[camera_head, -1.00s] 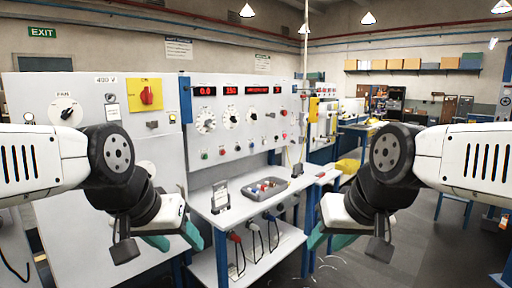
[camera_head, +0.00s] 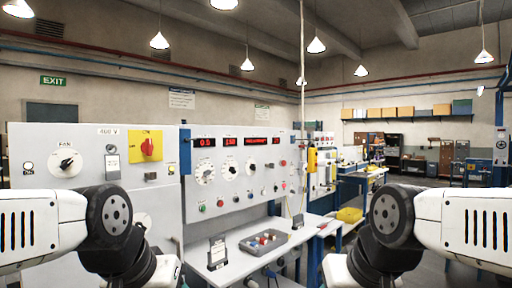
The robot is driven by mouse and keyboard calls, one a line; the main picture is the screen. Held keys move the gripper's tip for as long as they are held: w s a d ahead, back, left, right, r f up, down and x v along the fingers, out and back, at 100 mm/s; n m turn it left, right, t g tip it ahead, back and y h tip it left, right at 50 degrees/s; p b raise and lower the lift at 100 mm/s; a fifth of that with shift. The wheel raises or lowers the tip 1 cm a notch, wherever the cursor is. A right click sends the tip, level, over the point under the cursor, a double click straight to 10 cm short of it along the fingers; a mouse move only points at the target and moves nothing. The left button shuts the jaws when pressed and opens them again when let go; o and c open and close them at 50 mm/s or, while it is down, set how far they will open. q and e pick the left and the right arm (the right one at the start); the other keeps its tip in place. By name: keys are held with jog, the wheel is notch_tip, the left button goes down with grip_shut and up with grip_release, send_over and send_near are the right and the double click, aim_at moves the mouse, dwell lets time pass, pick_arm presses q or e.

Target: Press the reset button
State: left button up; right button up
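No label reading reset is legible, so I cannot tell which button is the reset button. The grey control panel (camera_head: 232,178) carries a row of small round buttons under its dials, among them a green one (camera_head: 202,208) and a red one (camera_head: 220,203). Another small red button (camera_head: 283,163) is at its right side. My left gripper (camera_head: 168,271) and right gripper (camera_head: 336,270) show only partly at the bottom edge, below and in front of the panel. Their fingers are cut off by the frame.
The left cabinet has a fan knob (camera_head: 66,162) and a red rotary switch on a yellow plate (camera_head: 147,147). A grey tray (camera_head: 249,248) of small coloured parts and a small stand (camera_head: 217,252) rest on the bench shelf (camera_head: 215,272). Open floor lies to the right.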

dwell(0.4)
pick_arm(q)
grip_shut()
dwell(1.6)
